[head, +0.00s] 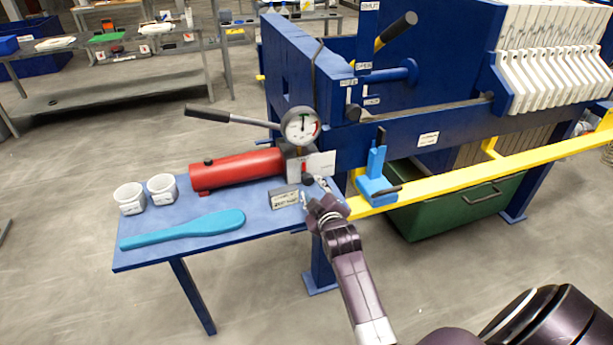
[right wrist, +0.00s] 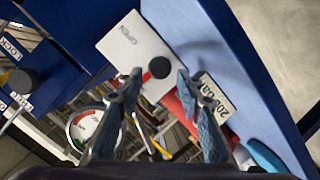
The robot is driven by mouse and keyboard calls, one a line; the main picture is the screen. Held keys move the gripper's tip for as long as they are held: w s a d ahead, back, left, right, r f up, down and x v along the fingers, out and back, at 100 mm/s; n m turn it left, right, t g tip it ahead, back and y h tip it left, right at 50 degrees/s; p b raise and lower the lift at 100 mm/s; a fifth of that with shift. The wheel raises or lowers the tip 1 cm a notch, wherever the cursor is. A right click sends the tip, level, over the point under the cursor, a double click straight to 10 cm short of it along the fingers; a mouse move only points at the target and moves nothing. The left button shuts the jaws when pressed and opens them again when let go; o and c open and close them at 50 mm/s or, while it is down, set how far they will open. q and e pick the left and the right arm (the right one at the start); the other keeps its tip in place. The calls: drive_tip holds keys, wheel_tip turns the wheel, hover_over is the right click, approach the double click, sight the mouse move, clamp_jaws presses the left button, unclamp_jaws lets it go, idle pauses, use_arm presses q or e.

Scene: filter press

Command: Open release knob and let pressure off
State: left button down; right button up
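The release knob (right wrist: 159,68) is a small black round knob with a red mark at its side, in front of a white plate (right wrist: 135,42) lettered OPEN. In the head view the plate (head: 322,162) sits at the right end of the red pump cylinder (head: 238,170), below a round pressure gauge (head: 302,126). The gauge (right wrist: 85,127) also shows in the right wrist view. My right gripper (head: 318,192) is at the knob, fingers apart. In the right wrist view its tips (right wrist: 159,76) are on either side of the knob; contact cannot be told. My left gripper is not in view.
The pump stands on a blue side table (head: 180,235) with two white cups (head: 130,199), a turquoise paddle (head: 185,230) and a small labelled block (head: 286,197). The blue press frame (head: 430,135) and yellow rail (head: 470,181) lie right. A pump lever (head: 235,117) sticks out left.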

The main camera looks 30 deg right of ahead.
sight(309, 181)
drive_tip(key=shift+w+d, duration=0.15)
drive_tip(key=shift+w, duration=0.2)
drive_tip(key=x, duration=0.5)
drive_tip(key=shift+w+d+f, duration=0.1)
drive_tip(key=shift+w, duration=0.1)
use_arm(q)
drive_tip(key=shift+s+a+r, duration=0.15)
use_arm(e)
drive_tip(key=shift+w+d+f, duration=0.15)
drive_tip(key=shift+w+d, duration=0.05)
drive_tip(key=shift+w, duration=0.3)
drive_tip(key=c, duration=0.9)
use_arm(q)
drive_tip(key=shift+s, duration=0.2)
